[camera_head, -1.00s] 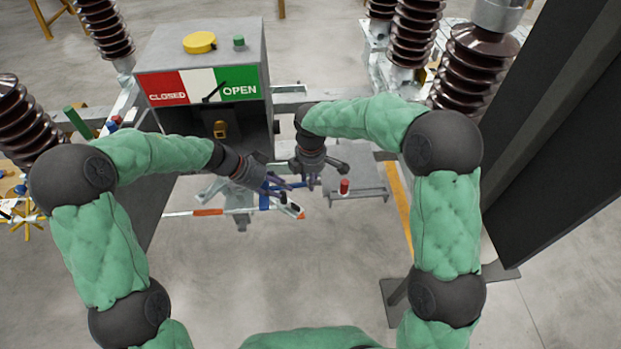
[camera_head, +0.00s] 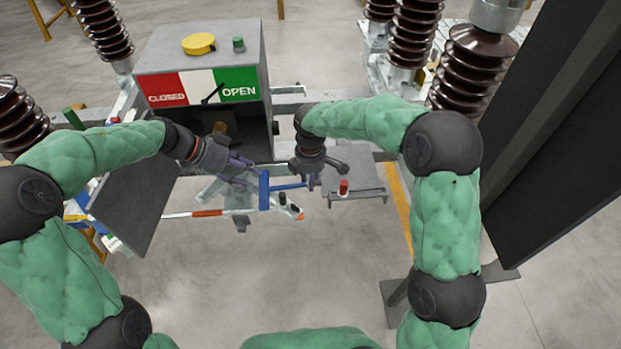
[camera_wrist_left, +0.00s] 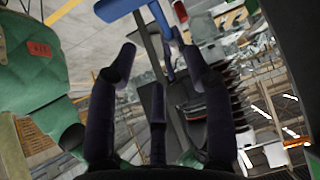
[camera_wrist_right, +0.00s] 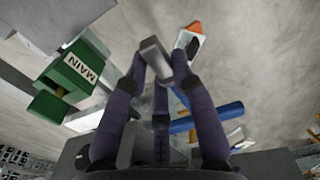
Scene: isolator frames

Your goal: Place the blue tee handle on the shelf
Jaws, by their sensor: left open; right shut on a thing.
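The blue tee handle (camera_head: 265,190) is in the middle of the head view, its crossbar at the left and its stem running right to my right gripper (camera_head: 312,180). The right gripper is shut on the stem end. The handle also shows at the top of the left wrist view (camera_wrist_left: 122,8) and, partly behind a finger, in the right wrist view (camera_wrist_right: 222,112). My left gripper (camera_head: 250,172) is open and empty, just left of the crossbar and apart from it. A grey shelf-like plate (camera_head: 370,180) lies just right of the right gripper.
A red-topped piece (camera_head: 344,187) stands on the grey plate. A grey box (camera_head: 160,55) with CLOSED and OPEN labels stands behind the left gripper. A dark panel (camera_head: 135,215) is at left. A red-and-white bar (camera_head: 205,213) runs below the grippers.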

